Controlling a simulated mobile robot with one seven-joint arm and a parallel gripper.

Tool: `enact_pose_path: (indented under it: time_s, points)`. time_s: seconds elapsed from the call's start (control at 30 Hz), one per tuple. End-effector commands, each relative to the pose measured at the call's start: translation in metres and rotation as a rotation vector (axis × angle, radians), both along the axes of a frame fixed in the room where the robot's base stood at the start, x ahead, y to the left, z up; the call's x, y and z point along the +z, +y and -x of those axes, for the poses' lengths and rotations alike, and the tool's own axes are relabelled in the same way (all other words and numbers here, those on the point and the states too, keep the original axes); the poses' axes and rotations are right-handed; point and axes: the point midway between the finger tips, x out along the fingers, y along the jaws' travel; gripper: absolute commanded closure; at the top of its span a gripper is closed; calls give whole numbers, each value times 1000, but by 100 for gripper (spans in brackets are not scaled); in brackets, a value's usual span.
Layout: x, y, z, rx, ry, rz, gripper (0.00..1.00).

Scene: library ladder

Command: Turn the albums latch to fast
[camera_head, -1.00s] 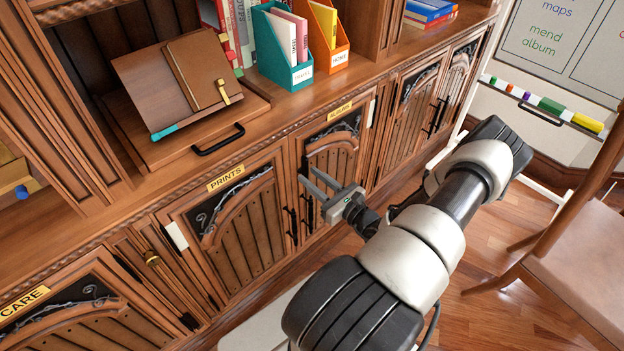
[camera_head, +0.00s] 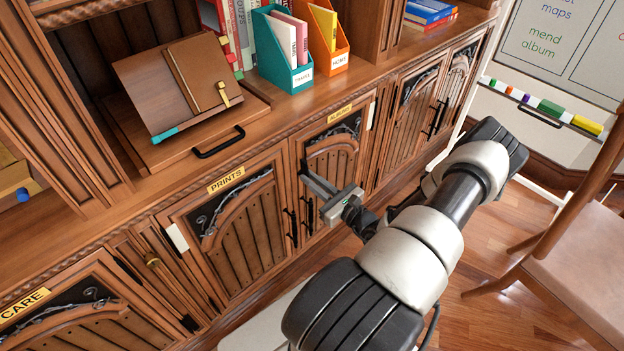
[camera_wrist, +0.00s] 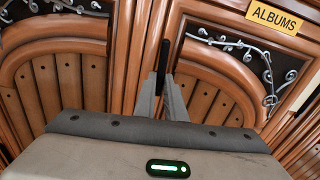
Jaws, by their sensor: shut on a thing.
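The albums door (camera_head: 332,160) is the dark-framed arched cupboard door under the yellow ALBUMS label (camera_head: 345,114); the label also shows in the wrist view (camera_wrist: 272,17). A slim black upright bar (camera_wrist: 164,52), seemingly the albums latch, sits at the door's left edge in the wrist view. My gripper (camera_wrist: 164,82) is shut on this bar, with the fingers on either side of its lower part. In the head view my gripper (camera_head: 308,176) reaches the left edge of the albums door, and the bar is not clearly visible there.
The prints door (camera_head: 243,230) is directly left, with black pull handles (camera_head: 291,226) near its right edge. Above, the counter holds a book stand (camera_head: 165,88) and a teal file box (camera_head: 284,58). A wooden chair (camera_head: 575,250) stands at right, with open floor before it.

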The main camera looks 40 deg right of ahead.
Motion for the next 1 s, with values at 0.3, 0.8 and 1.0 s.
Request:
enact_pose_path:
  time_s: [0.3,0.8,1.0]
  points:
    - [1,1,0,1,-17,245,100]
    - [0,3,0,1,-56,720,100]
    - [-1,3,0,1,-69,909,100]
